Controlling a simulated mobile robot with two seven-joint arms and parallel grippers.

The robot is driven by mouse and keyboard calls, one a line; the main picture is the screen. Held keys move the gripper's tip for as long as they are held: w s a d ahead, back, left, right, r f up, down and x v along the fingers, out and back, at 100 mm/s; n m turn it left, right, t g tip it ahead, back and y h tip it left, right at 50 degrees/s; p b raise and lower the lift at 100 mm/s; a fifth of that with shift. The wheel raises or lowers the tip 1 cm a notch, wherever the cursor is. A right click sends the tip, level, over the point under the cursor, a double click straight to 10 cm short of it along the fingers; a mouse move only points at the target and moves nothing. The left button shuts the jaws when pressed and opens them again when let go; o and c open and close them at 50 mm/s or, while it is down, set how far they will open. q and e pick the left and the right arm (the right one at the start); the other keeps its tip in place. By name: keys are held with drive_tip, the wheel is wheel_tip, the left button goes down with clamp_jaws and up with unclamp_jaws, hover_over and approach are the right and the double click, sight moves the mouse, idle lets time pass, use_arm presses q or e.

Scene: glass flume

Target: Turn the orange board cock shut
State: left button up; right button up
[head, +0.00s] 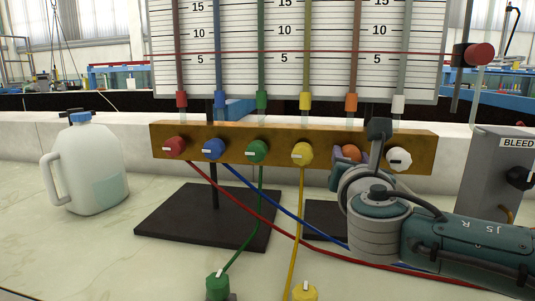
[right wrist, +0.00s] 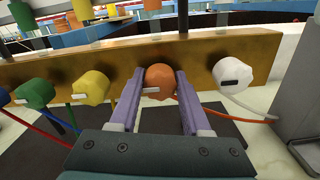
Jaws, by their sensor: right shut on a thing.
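The orange board cock (head: 351,152) is a round knob on the front of the brass manifold bar (head: 225,132), between the yellow cock (head: 302,152) and the white cock (head: 399,159). My right gripper (head: 346,156) covers part of it in the head view. In the right wrist view the orange cock (right wrist: 160,79) sits between the two purple fingers of my right gripper (right wrist: 160,84), one on each side. The gripper is shut on it. A small white mark on the knob's lower left lies roughly level. My left gripper is not in view.
Red (head: 174,146), blue (head: 213,149) and green cocks (head: 257,151) line the bar further left. Hoses hang across the worktop below. A white jug (head: 85,165) stands at left, and a grey BLEED box (head: 498,175) stands close to my right arm.

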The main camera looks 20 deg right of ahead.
clamp_jaws()
drive_tip(key=shift+m, duration=0.3)
drive_tip(key=shift+f+m+b, duration=0.15)
drive_tip(key=shift+m+b, duration=0.35)
drive_tip(key=shift+m, duration=0.3)
drive_tip(key=m+b, duration=0.1)
drive_tip(key=m, duration=0.3)
drive_tip(key=shift+m+b, duration=0.3)
drive_tip(key=shift+b, duration=0.1)
drive_tip(key=m+b, duration=0.2)
drive_tip(key=m, duration=0.3)
drive_tip(key=shift+f+b, duration=0.1)
drive_tip(key=shift+b, duration=0.25)
drive_tip(key=m+b, duration=0.2)
drive_tip(key=m, duration=0.2)
drive_tip(key=shift+m, duration=1)
drive_tip(key=shift+b, duration=0.3)
